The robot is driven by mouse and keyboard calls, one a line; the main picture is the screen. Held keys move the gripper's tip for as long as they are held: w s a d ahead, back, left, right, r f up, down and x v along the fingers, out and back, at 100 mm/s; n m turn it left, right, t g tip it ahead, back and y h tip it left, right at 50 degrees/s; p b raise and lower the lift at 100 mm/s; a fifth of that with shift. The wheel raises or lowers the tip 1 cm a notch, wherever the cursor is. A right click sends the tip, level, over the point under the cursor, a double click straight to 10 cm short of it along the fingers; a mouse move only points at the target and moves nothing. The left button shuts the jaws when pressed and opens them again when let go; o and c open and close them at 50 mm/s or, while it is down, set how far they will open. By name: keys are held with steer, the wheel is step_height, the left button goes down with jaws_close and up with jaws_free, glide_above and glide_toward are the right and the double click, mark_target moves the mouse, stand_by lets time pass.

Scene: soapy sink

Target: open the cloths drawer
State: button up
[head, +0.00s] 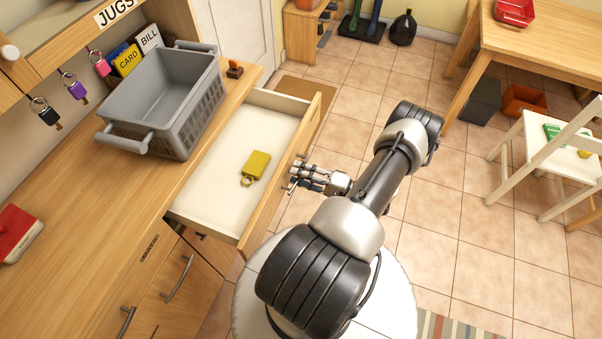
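A drawer (206,196) under the wooden counter stands pulled far out, its pale inside in view. No label shows on it, so I cannot tell whether it is the cloths drawer. A yellow tag-like thing with a ring (257,165) lies inside on its floor. The drawer's wooden front (265,207) faces right, towards my arm. My gripper (303,178) is at the outer side of this front, by its handle. The fingers are small and partly overlap the handle, so I cannot tell whether they are closed on it.
A grey basket (165,100) stands on the counter (95,215) behind the drawer. Other handled fronts (150,290) are nearer. A wooden table (545,45) and a white chair (540,150) stand at right. Tiled floor (450,230) between is clear.

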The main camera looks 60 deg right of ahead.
steer(key=s, duration=1.2)
steer(key=shift+d, duration=0.45)
steer(key=w+a+r+n+g+y, duration=0.4)
steer(key=w+r+g, duration=0.2)
steer(key=w+r, duration=0.25)
steer(key=w+a+r+n+g+y, duration=0.35)
steer(key=w+r+g, duration=0.25)
steer(key=w+r, duration=0.25)
steer(key=w+a+r+n+g+h, duration=0.3)
steer(key=w+a+r+n+g, duration=0.15)
steer(key=a+r, duration=0.65)
steer(key=s+a+r+n+t+h, duration=0.1)
steer(key=s+a+r+n+h, duration=0.1)
steer(key=a+r, duration=0.3)
steer(key=s+a+r+n+t+h, duration=0.2)
steer(key=s+a+r+n+h, duration=0.1)
steer(key=a, duration=0.9)
step_height(320, 180, up, 2)
steer(key=shift+s+r+h, duration=0.25)
steer(key=shift+s+h, duration=0.3)
steer(key=shift+s, duration=0.6)
